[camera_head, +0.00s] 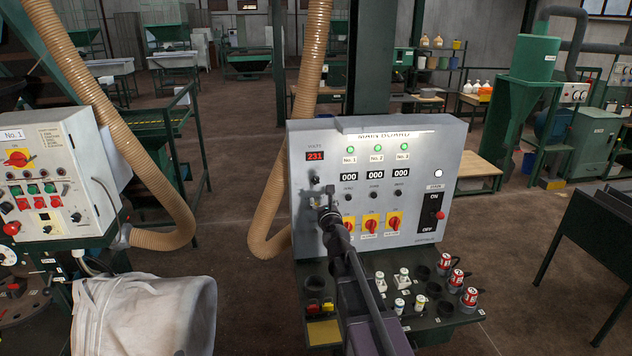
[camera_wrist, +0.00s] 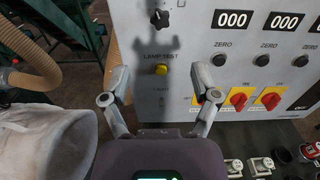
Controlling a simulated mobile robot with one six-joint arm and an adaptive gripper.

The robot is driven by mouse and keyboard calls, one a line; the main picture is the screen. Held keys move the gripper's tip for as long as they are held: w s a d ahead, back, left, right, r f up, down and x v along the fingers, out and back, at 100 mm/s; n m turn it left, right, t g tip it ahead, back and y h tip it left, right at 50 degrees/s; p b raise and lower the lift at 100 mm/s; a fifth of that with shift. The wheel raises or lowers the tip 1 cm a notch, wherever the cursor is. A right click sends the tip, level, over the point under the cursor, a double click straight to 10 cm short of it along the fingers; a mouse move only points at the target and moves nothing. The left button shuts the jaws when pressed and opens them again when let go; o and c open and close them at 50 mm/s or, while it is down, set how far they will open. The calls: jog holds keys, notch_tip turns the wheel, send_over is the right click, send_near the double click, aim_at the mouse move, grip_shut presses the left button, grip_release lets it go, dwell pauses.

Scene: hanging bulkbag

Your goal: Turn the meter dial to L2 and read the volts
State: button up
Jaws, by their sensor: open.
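The grey main board (camera_head: 450,160) stands upright in front of me. Its red volts display (camera_head: 315,156) at the upper left reads 231. The black meter dial (camera_head: 315,180) is just below the display, and in the wrist view it shows at the top (camera_wrist: 159,18). Its position marks are too small to read. My gripper (camera_head: 325,212) is in front of the board's left part, below the dial. In the wrist view my gripper (camera_wrist: 160,74) is open and empty, its fingers either side of the yellow lamp test button (camera_wrist: 161,69). I cannot tell whether the fingertips touch the board.
Red-on-yellow switches (camera_head: 371,224) and three 000 displays (camera_head: 376,174) are right of my gripper. A shelf with sockets and red plugs (camera_head: 470,297) juts out below. A tan hose (camera_head: 275,195) hangs left of the board. A white bag (camera_head: 140,315) is at lower left.

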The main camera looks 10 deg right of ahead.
aim_at(316, 180)
jog(key=w, duration=1.3)
jog(key=shift+w, duration=0.4)
grip_shut()
